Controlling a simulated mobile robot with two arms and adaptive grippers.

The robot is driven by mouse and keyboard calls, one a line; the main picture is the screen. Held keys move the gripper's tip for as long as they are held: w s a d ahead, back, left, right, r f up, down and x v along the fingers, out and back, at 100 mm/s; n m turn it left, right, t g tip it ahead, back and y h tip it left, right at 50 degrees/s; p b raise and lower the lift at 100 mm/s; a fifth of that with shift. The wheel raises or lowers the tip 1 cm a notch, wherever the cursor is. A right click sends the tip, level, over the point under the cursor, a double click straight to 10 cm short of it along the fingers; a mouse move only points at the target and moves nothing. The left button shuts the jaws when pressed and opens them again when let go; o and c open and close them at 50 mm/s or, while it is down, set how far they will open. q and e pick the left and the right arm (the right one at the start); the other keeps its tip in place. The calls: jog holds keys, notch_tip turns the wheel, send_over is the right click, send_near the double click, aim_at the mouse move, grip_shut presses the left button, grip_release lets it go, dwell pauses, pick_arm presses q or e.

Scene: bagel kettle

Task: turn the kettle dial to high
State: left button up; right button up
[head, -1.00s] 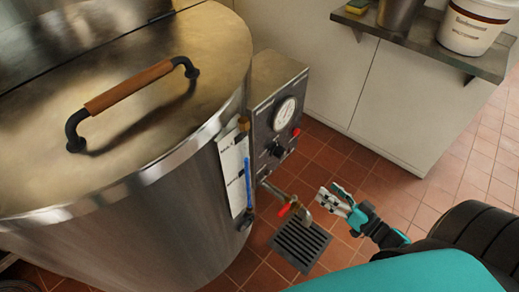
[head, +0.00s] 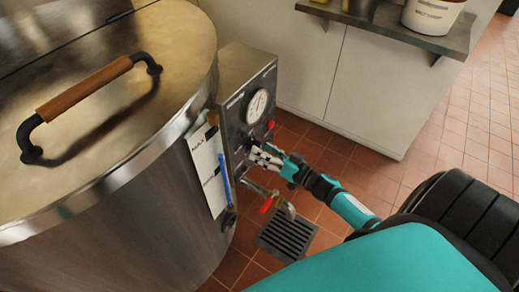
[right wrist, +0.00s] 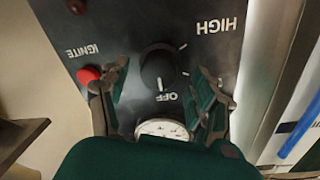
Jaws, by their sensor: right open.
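The kettle (head: 150,225) is a large steel vessel at the left of the head view. Its control box (head: 236,80) is on its right side. The round black dial (right wrist: 157,67) shows in the right wrist view, between an upside-down OFF label and a HIGH label. In the head view my right gripper (head: 266,156) is at the box's front and hides the dial. My left gripper is not in view.
A red IGNITE button (right wrist: 88,75) is beside one finger. A round gauge (head: 257,105) is above the dial. A red-handled tap (head: 267,204) and a floor drain (head: 287,238) are below. A shelf (head: 400,36) with a white bucket (head: 432,14) is at the upper right.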

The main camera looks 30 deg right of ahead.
jog(key=shift+x, duration=1.05)
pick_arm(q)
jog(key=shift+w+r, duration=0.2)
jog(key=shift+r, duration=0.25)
pick_arm(e)
jog(key=c, duration=1.2)
